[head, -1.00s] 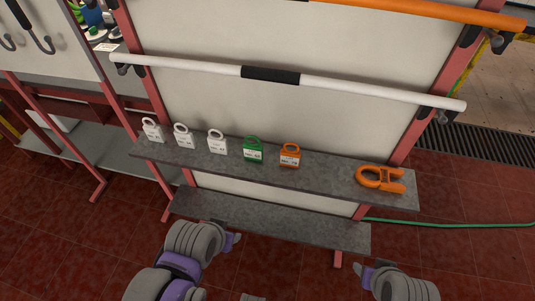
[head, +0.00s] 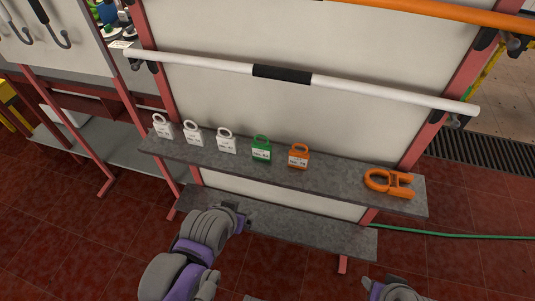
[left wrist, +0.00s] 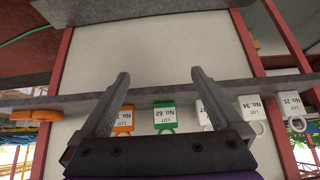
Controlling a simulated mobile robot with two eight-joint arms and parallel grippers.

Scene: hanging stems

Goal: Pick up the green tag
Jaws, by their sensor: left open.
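The green tag (head: 261,149) stands upright on the grey upper shelf (head: 335,180), between a white tag (head: 226,142) and an orange tag (head: 298,157). It has a loop on top and a white label. The left wrist view is upside down; there the green tag (left wrist: 164,117) shows between the two fingers, beyond them, its label reading "LOT No. 62". My left gripper (head: 243,215) is below and in front of the shelf, apart from the tag. In the left wrist view its fingers (left wrist: 158,95) are spread and empty. My right gripper (head: 369,284) is at the bottom edge, partly cut off.
Two more white tags (head: 192,134) stand further left on the shelf. A large orange shackle-shaped piece (head: 390,184) lies at its right end. A lower grey shelf (head: 310,232) juts out below. A white bar (head: 390,94) crosses the board above.

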